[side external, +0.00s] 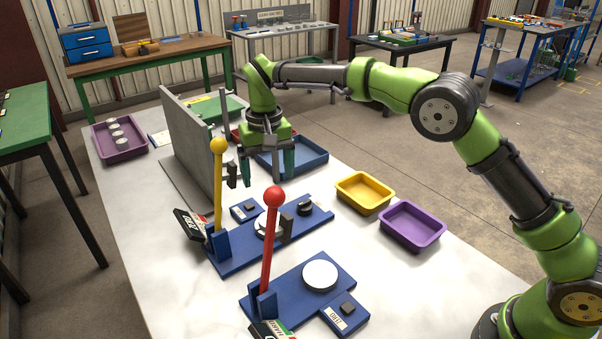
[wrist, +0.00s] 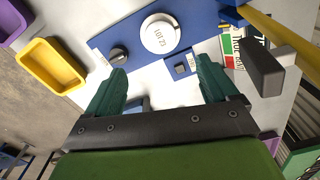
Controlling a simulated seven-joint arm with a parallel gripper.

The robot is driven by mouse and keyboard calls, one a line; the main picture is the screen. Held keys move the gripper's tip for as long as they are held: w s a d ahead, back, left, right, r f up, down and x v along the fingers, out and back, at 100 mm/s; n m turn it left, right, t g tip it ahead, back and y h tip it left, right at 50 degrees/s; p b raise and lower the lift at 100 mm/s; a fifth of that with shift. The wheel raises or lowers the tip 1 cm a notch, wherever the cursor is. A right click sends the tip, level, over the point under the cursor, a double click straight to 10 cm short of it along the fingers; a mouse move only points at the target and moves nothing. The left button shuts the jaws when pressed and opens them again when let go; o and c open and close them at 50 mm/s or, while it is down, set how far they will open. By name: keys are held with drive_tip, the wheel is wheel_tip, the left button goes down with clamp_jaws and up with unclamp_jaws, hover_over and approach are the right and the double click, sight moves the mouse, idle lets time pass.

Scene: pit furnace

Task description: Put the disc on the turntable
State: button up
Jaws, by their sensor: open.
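A white disc marked "LOT 73" (wrist: 160,36) rests on a slightly wider round white plate on the blue base with the yellow-ball lever. In the side view this disc (side external: 266,226) is partly hidden behind the red lever. Another round white plate (side external: 320,274) lies bare on the front blue base with the red-ball lever. I cannot tell for certain which round plate is the turntable. My gripper (side external: 267,172) is open and empty, pointing down above the table behind the yellow-lever base. In the wrist view its teal fingers (wrist: 160,88) stand apart, below the disc in the picture.
The yellow lever (side external: 218,185) and red lever (side external: 269,240) stand upright. A grey wall panel (side external: 190,140) stands left of my gripper. Yellow (side external: 364,205) and purple (side external: 413,243) trays are empty at right. A purple tray (side external: 105,150) at back left holds pale discs.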

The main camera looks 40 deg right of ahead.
drive_tip(key=s+d+r+t+y, duration=0.2)
drive_tip(key=s+d+r+t, duration=0.1)
drive_tip(key=s+d+r, duration=0.8)
drive_tip(key=s+d+f+t, duration=0.1)
drive_tip(key=s+t, duration=0.1)
drive_tip(key=s, duration=0.7)
drive_tip(key=s+d+f+m+t, duration=0.1)
drive_tip(key=s+t, duration=0.1)
drive_tip(key=s, duration=0.7)
drive_tip(key=shift+s+d, duration=0.15)
drive_tip(key=shift+d, duration=0.15)
drive_tip(key=shift+c, duration=0.5)
